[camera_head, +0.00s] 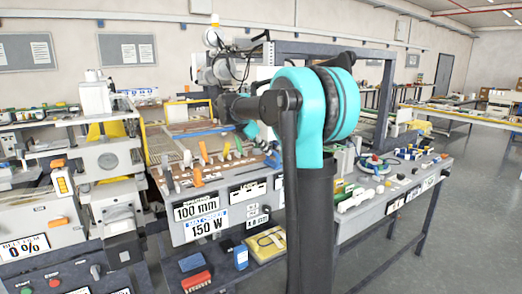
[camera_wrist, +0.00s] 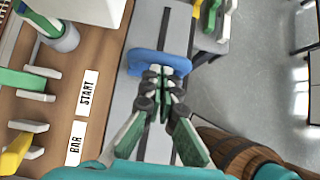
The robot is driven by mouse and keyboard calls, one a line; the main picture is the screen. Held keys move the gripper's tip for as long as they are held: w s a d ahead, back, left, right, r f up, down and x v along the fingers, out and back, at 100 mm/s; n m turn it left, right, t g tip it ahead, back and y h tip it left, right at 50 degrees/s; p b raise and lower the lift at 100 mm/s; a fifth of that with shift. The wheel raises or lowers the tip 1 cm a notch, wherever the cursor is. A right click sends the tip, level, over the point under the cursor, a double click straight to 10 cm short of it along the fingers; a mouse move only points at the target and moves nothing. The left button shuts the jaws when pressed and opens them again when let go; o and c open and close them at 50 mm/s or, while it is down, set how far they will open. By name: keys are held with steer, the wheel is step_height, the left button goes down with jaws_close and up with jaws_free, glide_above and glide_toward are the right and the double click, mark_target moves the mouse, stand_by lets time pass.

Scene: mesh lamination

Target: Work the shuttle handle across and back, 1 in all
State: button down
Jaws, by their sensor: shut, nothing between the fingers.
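In the wrist view, a blue rounded piece (camera_wrist: 158,63), which looks like the shuttle handle, sits across a grey rail (camera_wrist: 150,30) with a dark lengthwise slot. My gripper (camera_wrist: 160,76) is shut, with its fingertips together close against the near side of the blue piece or just over it. I cannot tell whether they touch. Nothing shows between the fingers. In the head view my arm blocks the middle of the scene, and I cannot make out the fingertips or the blue piece there.
Beside the rail is a brown board with START (camera_wrist: 87,93) and BAR (camera_wrist: 75,144) labels and green, white and yellow clamp-like parts (camera_wrist: 25,82). A wooden barrel (camera_wrist: 232,150) stands at lower right. In the head view, a bench with small parts (camera_head: 375,165) is right of my arm.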

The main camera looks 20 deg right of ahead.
steer(key=w+d, duration=0.1)
steer(key=d, duration=0.2)
steer(key=w+d, duration=0.1)
steer(key=d, duration=0.2)
steer(key=w+d, duration=0.1)
steer(key=d, duration=0.3)
steer(key=shift+w, duration=0.1)
steer(key=shift+a, duration=0.15)
